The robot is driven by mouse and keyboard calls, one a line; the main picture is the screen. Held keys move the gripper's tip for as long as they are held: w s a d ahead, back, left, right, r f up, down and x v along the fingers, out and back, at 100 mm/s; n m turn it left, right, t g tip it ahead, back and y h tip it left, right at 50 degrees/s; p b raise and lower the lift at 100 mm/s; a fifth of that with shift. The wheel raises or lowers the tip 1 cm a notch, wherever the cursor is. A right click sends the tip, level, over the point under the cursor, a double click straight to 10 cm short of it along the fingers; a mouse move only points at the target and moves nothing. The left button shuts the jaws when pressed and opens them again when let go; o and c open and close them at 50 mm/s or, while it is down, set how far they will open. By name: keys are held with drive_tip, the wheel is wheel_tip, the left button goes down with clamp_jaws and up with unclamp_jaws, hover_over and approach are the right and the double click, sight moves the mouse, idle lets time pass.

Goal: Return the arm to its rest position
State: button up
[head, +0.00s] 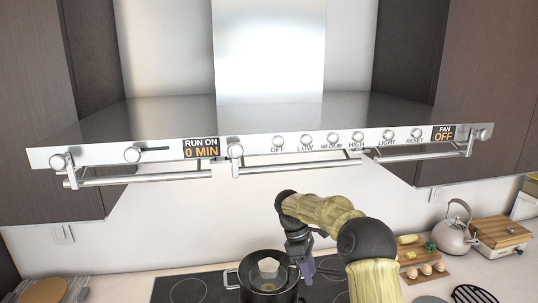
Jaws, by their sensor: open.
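My arm (330,215), yellow-green with dark joints, reaches up from the bottom right and bends down over the cooktop. My gripper (304,266) hangs at its end, small and partly hidden, just right of a dark pot. It is open, and nothing shows held in it. I cannot tell whether it touches the pot's rim.
The pot (246,284) with a pale item inside stands on the black cooktop (188,290). A steel hood (300,140) with rails spans above. A kettle (455,222), wooden box (500,233) and board with eggs (425,272) stand right. Dark cabinets flank the hood.

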drive_tip(key=s+d+f+m+t+y+b, duration=0.1)
drive_tip(key=s+d+m+t, duration=0.1)
drive_tip(key=s+m, duration=0.5)
drive_tip(key=s+d+f+m+t+y+b, duration=0.1)
drive_tip(key=s+m, duration=0.6)
drive_tip(key=s, duration=1.2)
drive_tip(key=d+t+y, duration=0.1)
drive_tip(key=t, duration=0.1)
drive_tip(key=shift+s+m+t+y, duration=0.15)
drive_tip(key=shift+m+t+y, duration=0.15)
drive_tip(key=shift+t, duration=0.1)
idle(0.4)
